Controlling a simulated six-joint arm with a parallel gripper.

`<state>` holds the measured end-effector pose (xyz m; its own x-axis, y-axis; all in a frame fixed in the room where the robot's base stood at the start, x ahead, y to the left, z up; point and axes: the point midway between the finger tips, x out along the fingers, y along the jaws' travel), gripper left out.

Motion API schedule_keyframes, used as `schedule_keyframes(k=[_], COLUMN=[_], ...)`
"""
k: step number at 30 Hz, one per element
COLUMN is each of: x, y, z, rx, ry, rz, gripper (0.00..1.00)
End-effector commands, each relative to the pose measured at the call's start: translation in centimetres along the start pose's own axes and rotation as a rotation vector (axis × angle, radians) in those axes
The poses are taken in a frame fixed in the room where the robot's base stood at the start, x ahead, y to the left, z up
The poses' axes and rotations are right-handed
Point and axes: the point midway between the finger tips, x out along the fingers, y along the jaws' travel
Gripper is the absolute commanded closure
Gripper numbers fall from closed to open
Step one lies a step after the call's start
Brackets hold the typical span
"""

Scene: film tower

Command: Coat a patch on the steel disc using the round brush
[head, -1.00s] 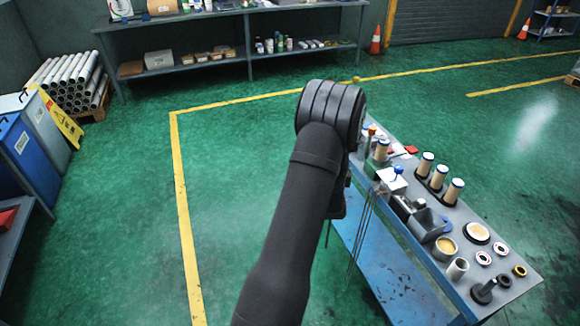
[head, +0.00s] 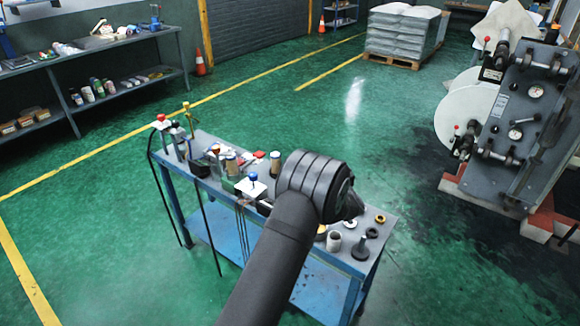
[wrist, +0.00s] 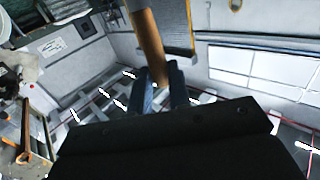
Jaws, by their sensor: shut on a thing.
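In the wrist view my gripper (wrist: 163,78) is shut on a tan wooden handle (wrist: 148,40), which fits the round brush. The handle runs up out of the top of the picture, so its bristle end does not show. In the head view my dark arm crosses the front of the blue bench, and its bulky joint hides the gripper and part of the bench top. I cannot pick out the steel disc for certain in either view.
The blue bench (head: 225,255) carries spools (head: 231,162), a blue-knobbed white block (head: 251,187), a pale cup (head: 333,241) and dark rings (head: 372,233). A grey machine (head: 515,125) with large white rolls (head: 465,112) stands right. Green floor between them is clear.

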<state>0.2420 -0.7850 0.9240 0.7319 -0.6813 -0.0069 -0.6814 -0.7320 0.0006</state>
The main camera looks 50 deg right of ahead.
Motion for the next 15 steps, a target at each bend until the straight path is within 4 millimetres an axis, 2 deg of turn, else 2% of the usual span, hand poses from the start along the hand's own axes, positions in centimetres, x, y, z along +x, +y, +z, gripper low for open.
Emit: schedule_keyframes(k=[1,6,15], x=[-0.6,-1.6,-1.9], y=[1.8,4.8,5.5], z=[0.1,0.1,1.1], rx=[0.0,0.001,0.002], ry=[0.001,0.0,0.0], rz=[0.012,0.032,0.035], gripper=[1.0,1.0,1.0])
